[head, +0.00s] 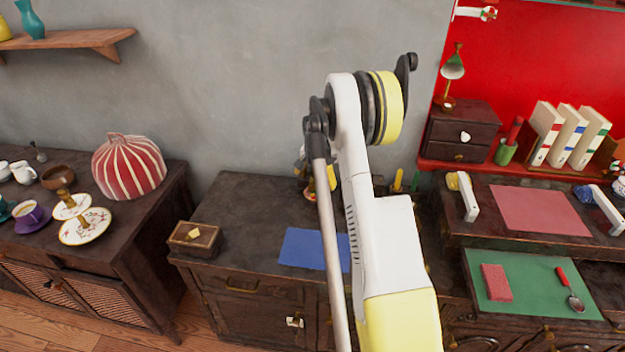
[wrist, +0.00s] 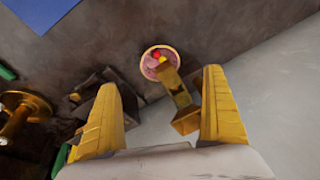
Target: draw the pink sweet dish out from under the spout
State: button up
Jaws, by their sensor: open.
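The pink sweet dish (wrist: 149,66) is a small round dish with a gold-looking rim and a red piece in it. It sits on the dark top, beyond my fingertips in the wrist view. A yellow-gold angled piece (wrist: 179,92), which looks like the spout, covers part of the dish's near right side. My gripper (wrist: 162,79) is open, its yellow fingers on either side of that piece, with nothing held. I cannot tell whether a finger touches it. In the head view my arm hides the dish and most of the gripper.
A dark angular object (wrist: 100,85) is close by my left finger, with a brass piece (wrist: 22,108) farther left. The grey wall (wrist: 275,95) is at right. In the head view, a blue mat (head: 303,248) and wooden box (head: 194,238) lie on the cabinet.

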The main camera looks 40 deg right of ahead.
aim_at(314, 194)
jog(key=b+x, duration=0.4)
jog(key=x, duration=0.6)
jog(key=shift+w+f, duration=0.15)
jog(key=shift+f, duration=0.2)
jog(key=c, duration=1.4)
